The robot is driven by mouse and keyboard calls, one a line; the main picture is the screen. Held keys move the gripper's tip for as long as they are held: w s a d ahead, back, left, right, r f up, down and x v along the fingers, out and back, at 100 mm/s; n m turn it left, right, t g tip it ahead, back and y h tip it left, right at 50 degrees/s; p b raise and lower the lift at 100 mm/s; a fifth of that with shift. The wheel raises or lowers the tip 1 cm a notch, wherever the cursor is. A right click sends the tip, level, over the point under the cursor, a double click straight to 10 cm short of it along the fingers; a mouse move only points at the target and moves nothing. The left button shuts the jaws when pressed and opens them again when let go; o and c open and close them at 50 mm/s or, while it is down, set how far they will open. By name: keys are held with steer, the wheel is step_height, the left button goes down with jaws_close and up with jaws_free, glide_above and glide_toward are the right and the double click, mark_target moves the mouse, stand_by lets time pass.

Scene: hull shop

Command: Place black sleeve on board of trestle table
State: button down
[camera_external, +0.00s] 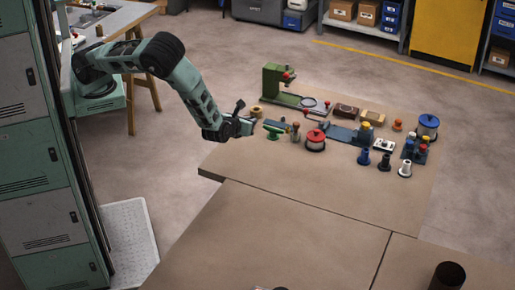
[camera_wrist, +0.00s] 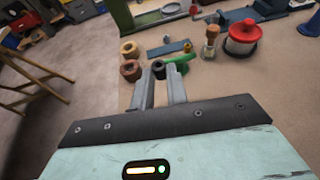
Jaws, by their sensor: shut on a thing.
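My gripper (camera_external: 251,126) is at the left edge of the brown workbench, beside the small parts there. In the wrist view my gripper (camera_wrist: 160,82) has its two fingers close together on a small black sleeve (camera_wrist: 158,68), of which only the dark round end shows. I cannot tell whether the sleeve still touches the bench. In the external view the sleeve is too small to make out. The trestle table stands at the upper left, its pale board (camera_external: 120,20) on wooden legs; in the wrist view its legs (camera_wrist: 28,75) show at the left.
Close to the fingers lie a reddish-brown ring (camera_wrist: 130,70), a tan ring (camera_wrist: 129,48), a green part (camera_wrist: 178,65) and a blue bar (camera_wrist: 168,48). A red-topped spool (camera_external: 315,141) and a green stand (camera_external: 280,88) are nearby. Open floor separates bench and trestle table.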

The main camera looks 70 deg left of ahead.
steer(key=w+d+f+m+t+h+b, duration=0.15)
steer(key=d+b, duration=0.25)
steer(key=d, duration=0.5)
steer(key=w+d+f+m+h+b, duration=0.15)
steer(key=d+b, duration=0.25)
steer(key=d, duration=0.4)
steer(key=r+m+h+b, duration=0.1)
steer(key=b, duration=0.6)
glide_above(281, 209)
steer(key=shift+t, duration=0.45)
step_height(281, 209, down, 9)
steer(key=shift+a+p, duration=0.1)
steer(key=shift+p, duration=0.2)
steer(key=shift+f, duration=0.1)
steer(key=c, duration=1.8)
jaws_free()
steer(key=shift+f, duration=0.1)
steer(key=o, duration=0.4)
